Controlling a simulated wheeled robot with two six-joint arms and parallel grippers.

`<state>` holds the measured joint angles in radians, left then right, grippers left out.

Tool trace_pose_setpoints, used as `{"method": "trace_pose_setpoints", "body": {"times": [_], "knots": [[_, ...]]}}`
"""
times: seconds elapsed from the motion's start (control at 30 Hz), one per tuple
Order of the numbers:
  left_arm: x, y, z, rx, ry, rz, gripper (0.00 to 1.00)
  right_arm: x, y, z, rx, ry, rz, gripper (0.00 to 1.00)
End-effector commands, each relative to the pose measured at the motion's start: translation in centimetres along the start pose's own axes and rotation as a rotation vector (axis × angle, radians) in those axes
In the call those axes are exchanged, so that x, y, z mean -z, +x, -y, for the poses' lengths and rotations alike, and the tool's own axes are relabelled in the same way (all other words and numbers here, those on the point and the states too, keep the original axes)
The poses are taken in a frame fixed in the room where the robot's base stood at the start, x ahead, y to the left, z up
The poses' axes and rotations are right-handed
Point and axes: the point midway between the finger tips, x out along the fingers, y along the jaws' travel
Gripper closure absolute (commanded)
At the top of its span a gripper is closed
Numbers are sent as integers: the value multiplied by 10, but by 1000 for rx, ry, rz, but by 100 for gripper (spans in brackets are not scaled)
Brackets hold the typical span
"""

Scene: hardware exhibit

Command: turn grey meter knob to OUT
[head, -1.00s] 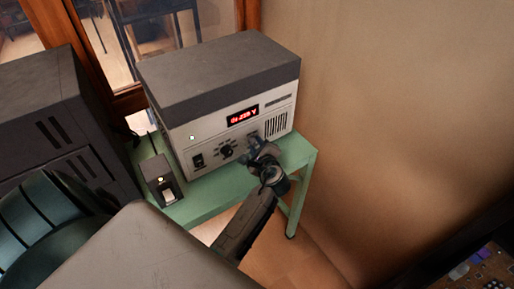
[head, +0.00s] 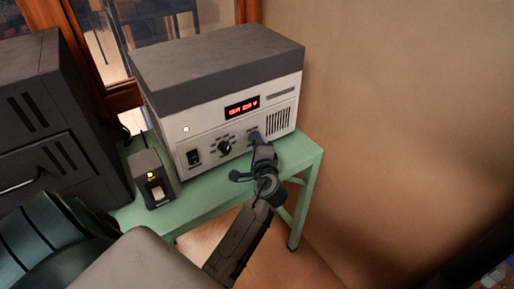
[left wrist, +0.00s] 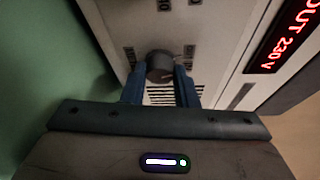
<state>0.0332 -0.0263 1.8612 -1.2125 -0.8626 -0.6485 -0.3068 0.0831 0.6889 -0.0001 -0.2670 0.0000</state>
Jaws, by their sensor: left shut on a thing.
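The meter is a white-fronted box with a dark grey top (head: 215,62). In the left wrist view its red display (left wrist: 290,38) reads "OUT 230 V". The grey knob (left wrist: 160,66) sits on the front panel between my two blue fingers. My left gripper (left wrist: 160,84) is shut on this knob. In the head view my left gripper (head: 256,139) is at the right part of the panel, below the display (head: 242,107), and hides the grey knob. My right gripper is not in view.
A black knob (head: 224,148) and a black rocker switch (head: 194,157) are left of my gripper. A small dark box (head: 150,180) stands on the green table (head: 205,198). A dark cabinet (head: 60,125) is at the left, a plain wall (head: 410,110) at the right.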

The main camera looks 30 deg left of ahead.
Motion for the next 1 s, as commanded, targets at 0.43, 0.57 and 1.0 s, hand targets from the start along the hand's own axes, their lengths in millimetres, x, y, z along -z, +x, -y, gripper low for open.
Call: {"method": "trace_pose_setpoints", "body": {"times": [0.43, 0.57, 1.0], "knots": [[0, 1, 5, 12, -9, 0, 70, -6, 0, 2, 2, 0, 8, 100], [0, 1, 4, 10, -9, 1, 52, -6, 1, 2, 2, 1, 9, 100], [0, 2, 3, 5, -7, -2, 52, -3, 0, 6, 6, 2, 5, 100]]}}
